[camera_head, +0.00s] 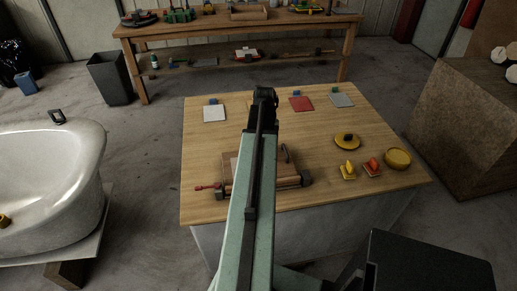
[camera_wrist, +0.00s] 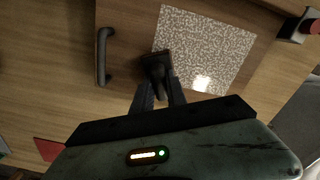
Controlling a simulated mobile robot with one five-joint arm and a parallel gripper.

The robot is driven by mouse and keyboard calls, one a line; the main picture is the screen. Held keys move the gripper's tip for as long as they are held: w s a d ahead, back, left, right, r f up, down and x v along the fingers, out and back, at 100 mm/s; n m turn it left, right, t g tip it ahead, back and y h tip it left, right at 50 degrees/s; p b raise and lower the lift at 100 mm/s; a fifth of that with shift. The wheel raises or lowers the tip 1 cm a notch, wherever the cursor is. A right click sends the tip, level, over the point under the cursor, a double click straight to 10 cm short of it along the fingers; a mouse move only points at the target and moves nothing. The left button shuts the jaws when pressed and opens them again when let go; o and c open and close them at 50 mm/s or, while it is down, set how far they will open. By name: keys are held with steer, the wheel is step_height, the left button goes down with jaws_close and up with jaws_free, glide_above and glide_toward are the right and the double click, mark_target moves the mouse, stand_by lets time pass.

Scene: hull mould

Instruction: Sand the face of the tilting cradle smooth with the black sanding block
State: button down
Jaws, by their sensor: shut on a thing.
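The tilting cradle is a wooden frame on the worktable, partly covered by my arm in the head view (camera_head: 230,165). It has a red-handled bar at its left and a dark upright handle at its right. In the wrist view its face (camera_wrist: 220,45) is a pale, speckled, roughly square patch with a bright glint near its lower edge. My gripper (camera_wrist: 157,78) is shut on the small black sanding block (camera_wrist: 155,60), which overlaps the face's left edge. I cannot tell whether the block touches the face. The head view does not clearly show the gripper's fingertips.
The worktable (camera_head: 200,145) holds white (camera_head: 214,114), red (camera_head: 301,104) and grey (camera_head: 341,101) sheets at the back. Yellow dishes (camera_head: 397,157) and small yellow and red items stand at the right. A white tub (camera_head: 60,165) is left, a large brown block (camera_head: 470,120) right.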

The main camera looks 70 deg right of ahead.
steer(key=shift+s+d, duration=0.65)
steer(key=shift+s, duration=0.35)
step_height(320, 180, up, 7)
steer(key=p, duration=0.7)
steer(key=shift+w, duration=0.1)
